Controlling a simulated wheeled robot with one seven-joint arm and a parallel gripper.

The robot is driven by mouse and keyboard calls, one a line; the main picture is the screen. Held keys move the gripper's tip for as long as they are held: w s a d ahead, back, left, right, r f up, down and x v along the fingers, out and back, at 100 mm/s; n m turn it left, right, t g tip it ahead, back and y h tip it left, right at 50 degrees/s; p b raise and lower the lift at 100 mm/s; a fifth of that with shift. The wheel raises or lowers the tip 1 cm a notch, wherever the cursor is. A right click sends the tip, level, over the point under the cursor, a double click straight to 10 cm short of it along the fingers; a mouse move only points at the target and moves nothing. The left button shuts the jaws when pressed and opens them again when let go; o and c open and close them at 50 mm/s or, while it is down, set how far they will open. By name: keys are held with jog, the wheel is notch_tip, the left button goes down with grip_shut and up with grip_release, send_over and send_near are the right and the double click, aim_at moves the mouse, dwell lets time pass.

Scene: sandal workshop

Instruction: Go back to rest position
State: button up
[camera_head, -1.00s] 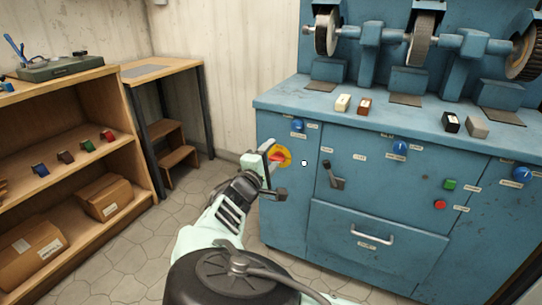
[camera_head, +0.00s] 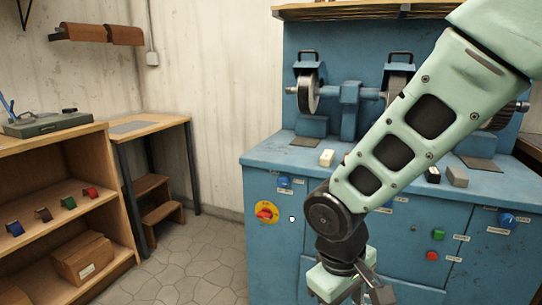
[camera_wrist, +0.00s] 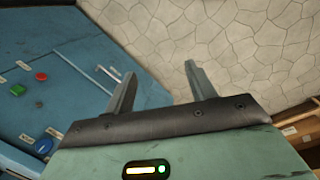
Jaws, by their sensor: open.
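My gripper (camera_wrist: 160,88) is open in the wrist view, with nothing between its two fingers and the stone floor beyond them. In the head view, my arm crosses the right half from the upper right down to the gripper (camera_head: 368,294) at the bottom, in front of the blue grinding machine (camera_head: 262,180). The gripper is partly cut off by the lower edge there. A red knob on a yellow disc (camera_head: 267,212) sits on the machine's front, left of my arm and apart from it.
A small wooden table (camera_head: 150,125) with steps (camera_head: 163,211) stands in the corner. The tiled floor (camera_head: 200,255) between shelf and machine is clear. Grinding wheels (camera_head: 308,93) top the machine.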

jog(key=s+d+r+y, duration=0.1)
jog(key=s+r, duration=0.2)
jog(key=s, duration=0.4)
jog(key=s+d+r+y, duration=0.1)
jog(key=s+r, duration=0.2)
jog(key=s, duration=0.3)
notch_tip(320, 180, up, 18)
jog(key=p, duration=1.8)
jog(key=shift+s+r+n, duration=0.15)
jog(key=shift+r+n, duration=0.05)
jog(key=shift+n, duration=0.1)
jog(key=shift+a, duration=0.1)
